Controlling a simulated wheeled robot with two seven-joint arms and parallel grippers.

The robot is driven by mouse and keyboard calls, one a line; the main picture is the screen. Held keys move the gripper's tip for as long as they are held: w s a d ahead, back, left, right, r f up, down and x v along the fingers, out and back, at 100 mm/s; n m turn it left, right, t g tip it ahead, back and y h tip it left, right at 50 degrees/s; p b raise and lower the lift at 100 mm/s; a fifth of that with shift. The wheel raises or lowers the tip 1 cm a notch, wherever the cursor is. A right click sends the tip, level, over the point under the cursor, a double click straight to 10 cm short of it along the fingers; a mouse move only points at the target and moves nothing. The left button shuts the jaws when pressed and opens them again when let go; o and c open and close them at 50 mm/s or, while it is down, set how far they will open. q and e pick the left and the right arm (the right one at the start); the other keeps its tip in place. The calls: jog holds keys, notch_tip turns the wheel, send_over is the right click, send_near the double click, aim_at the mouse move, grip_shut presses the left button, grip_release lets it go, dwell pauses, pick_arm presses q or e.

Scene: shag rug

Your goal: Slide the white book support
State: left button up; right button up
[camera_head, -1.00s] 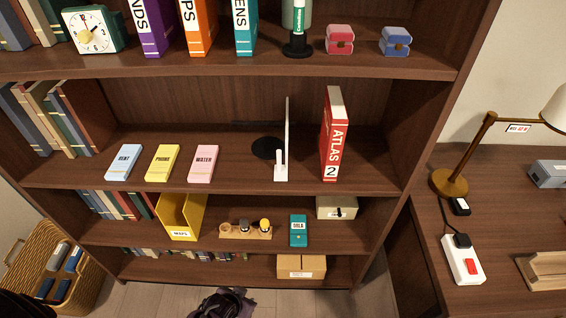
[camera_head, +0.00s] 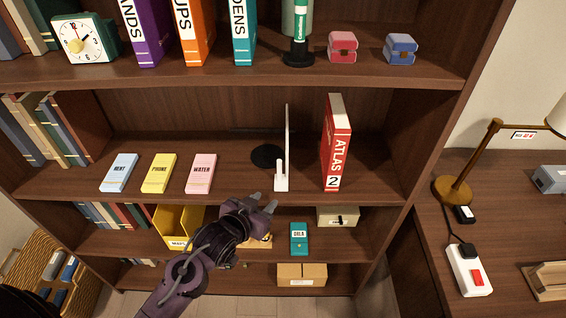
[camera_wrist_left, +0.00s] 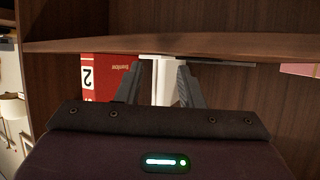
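The white book support (camera_head: 287,135) stands upright on the middle shelf, a thin plate seen nearly edge-on with a short white post (camera_head: 280,174) at its front. A black round patch (camera_head: 266,156) lies at its left. My left gripper (camera_head: 264,202) is open and empty, in front of the shelf, below and slightly left of the post. In the left wrist view, the white support (camera_wrist_left: 163,88) appears between the parted fingers (camera_wrist_left: 158,82), beyond them; I see no contact. My right gripper is not in view.
The red ATLAS book (camera_head: 335,150) stands right of the support with a gap between. Pink (camera_head: 201,173), yellow (camera_head: 159,173) and pale blue (camera_head: 119,173) boxes lie to the left. The shelf's front edge (camera_head: 240,198) is close to my gripper. A teal box (camera_head: 299,238) is below.

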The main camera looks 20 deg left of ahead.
aim_at(278, 169)
pick_arm(q)
jog(key=w+t, duration=0.1)
jog(key=w+r+t+h, duration=0.2)
jog(key=shift+w+a+m, duration=0.15)
jog(key=shift+w+m, duration=0.2)
jog(key=shift+m, duration=0.05)
jog(key=shift+w+a+r+t+h, duration=0.1)
jog(key=shift+w+r+t+h, duration=0.3)
jog(key=shift+r+t+h, duration=0.15)
jog(key=shift+w, duration=0.25)
jog(key=p+x, duration=0.1)
jog(key=x, duration=0.6)
jog(key=shift+r, duration=0.1)
grip_shut()
